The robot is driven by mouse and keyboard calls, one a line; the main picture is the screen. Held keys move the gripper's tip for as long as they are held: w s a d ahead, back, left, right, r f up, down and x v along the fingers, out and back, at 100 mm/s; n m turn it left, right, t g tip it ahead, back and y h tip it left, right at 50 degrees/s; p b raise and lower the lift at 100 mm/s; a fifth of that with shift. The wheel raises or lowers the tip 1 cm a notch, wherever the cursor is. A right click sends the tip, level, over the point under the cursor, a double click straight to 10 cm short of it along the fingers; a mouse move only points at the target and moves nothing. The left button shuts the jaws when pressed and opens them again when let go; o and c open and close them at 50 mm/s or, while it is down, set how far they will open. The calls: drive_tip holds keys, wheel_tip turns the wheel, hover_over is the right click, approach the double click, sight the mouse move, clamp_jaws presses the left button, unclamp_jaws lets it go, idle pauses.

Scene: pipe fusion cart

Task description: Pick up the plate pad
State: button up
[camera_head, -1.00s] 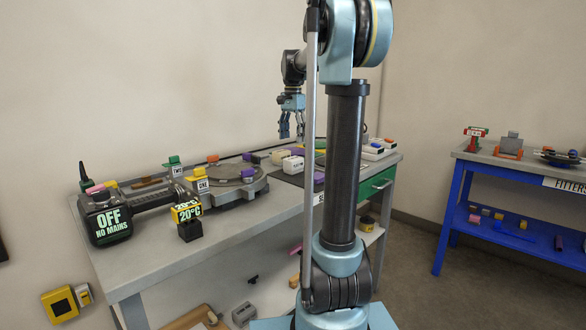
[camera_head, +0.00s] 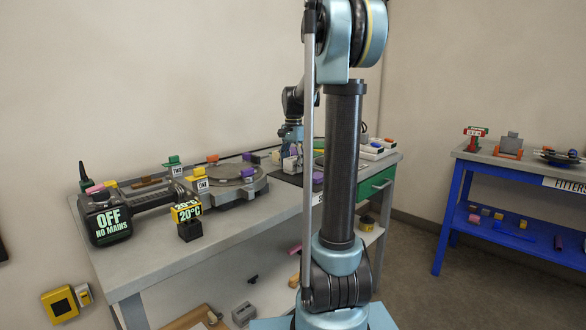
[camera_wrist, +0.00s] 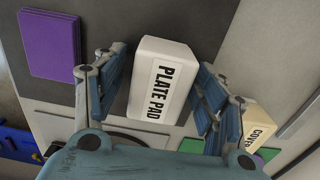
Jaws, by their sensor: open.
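The plate pad (camera_wrist: 163,78) is a white block with black lettering "PLATE PAD" on its top. In the wrist view it lies on the dark mat between the fingers of my gripper (camera_wrist: 160,95).
A purple block (camera_wrist: 50,46) lies left of the pad in the wrist view. A cream block marked "COVER" (camera_wrist: 255,124) is close beyond the right finger, with green pieces near it. In the head view, a round plate (camera_head: 238,174) stands left of my gripper.

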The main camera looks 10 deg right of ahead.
sight(293, 158)
drive_tip(key=shift+f, duration=0.2)
drive_tip(key=c, duration=1.2)
drive_tip(key=shift+o, duration=0.2)
wheel_tip(293, 158, up, 10)
drive_tip(key=shift+r, duration=0.1)
